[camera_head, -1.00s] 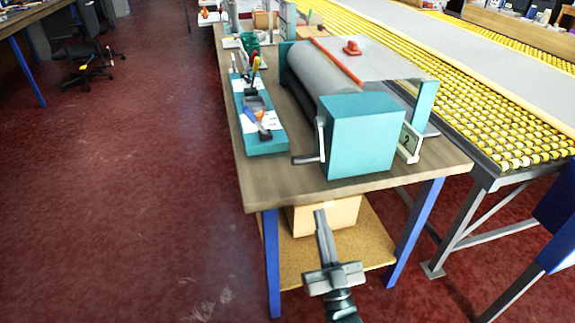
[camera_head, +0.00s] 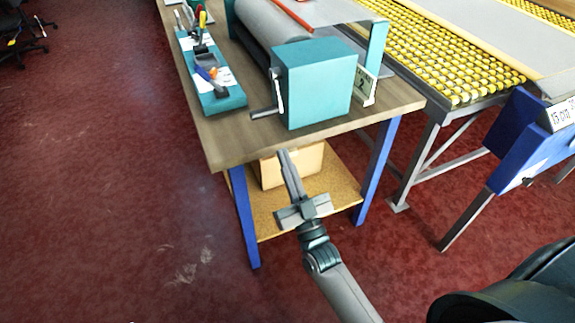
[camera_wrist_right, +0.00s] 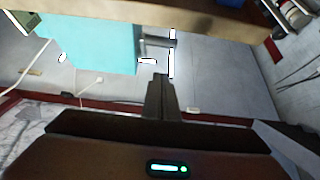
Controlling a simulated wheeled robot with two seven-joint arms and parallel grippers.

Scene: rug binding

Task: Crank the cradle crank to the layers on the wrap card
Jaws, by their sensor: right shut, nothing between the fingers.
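The teal cradle housing (camera_head: 318,85) stands at the near end of the bench. Its crank (camera_head: 279,92) is on the left side, with the arm roughly upright and the dark grip (camera_head: 263,113) at its lower end pointing left. The wrap card (camera_head: 364,85) stands right of the housing and reads 2. My right gripper (camera_head: 285,155) is shut and empty, in front of the bench's near edge, below and apart from the crank. In the right wrist view the shut fingers (camera_wrist_right: 160,80) point toward the housing (camera_wrist_right: 100,45). My left gripper is out of view.
A teal tool tray (camera_head: 229,101) lies left of the roller (camera_head: 270,27) on the wooden bench (camera_head: 225,143). A cardboard box (camera_head: 305,163) sits on the lower shelf. A yellow roller conveyor (camera_head: 440,70) runs along the right. Red floor at the left is open.

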